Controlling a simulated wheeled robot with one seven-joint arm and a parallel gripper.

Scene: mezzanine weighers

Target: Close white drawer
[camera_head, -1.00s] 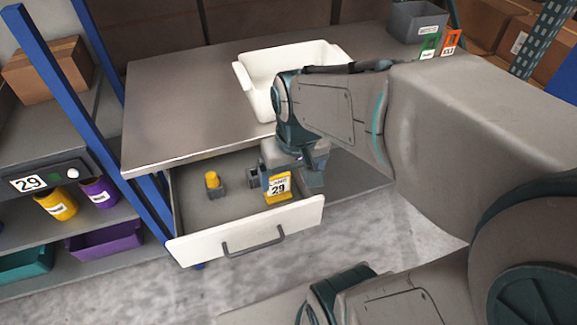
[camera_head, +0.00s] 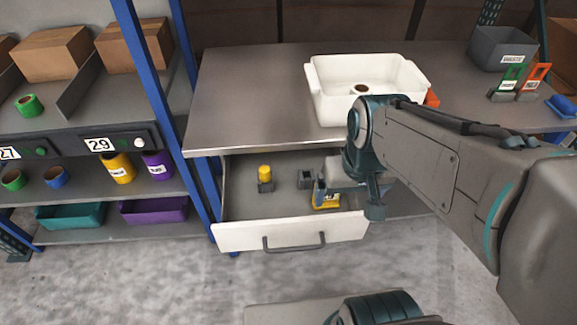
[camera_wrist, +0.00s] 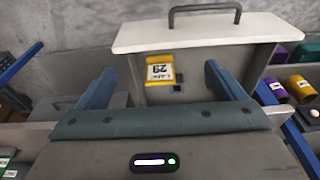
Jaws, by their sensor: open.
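The white drawer (camera_head: 235,235) under the grey worktop is pulled out, with a dark bar handle (camera_head: 294,243) on its front. In the wrist view its white front (camera_wrist: 200,33) and handle (camera_wrist: 205,9) lie at the top. My gripper (camera_head: 347,198) is over the right part of the open drawer, behind its front panel. Its two fingers are apart with nothing between them. In the head view this yellow thing (camera_head: 326,202) is partly hidden by my gripper.
The drawer holds a yellow-topped piece in a grey holder (camera_head: 265,179) and another small grey holder (camera_head: 305,179). A white tub (camera_head: 360,104) with a roll inside stands on the worktop (camera_head: 250,85). A blue post (camera_head: 165,125) rises left of the drawer. Floor in front is clear.

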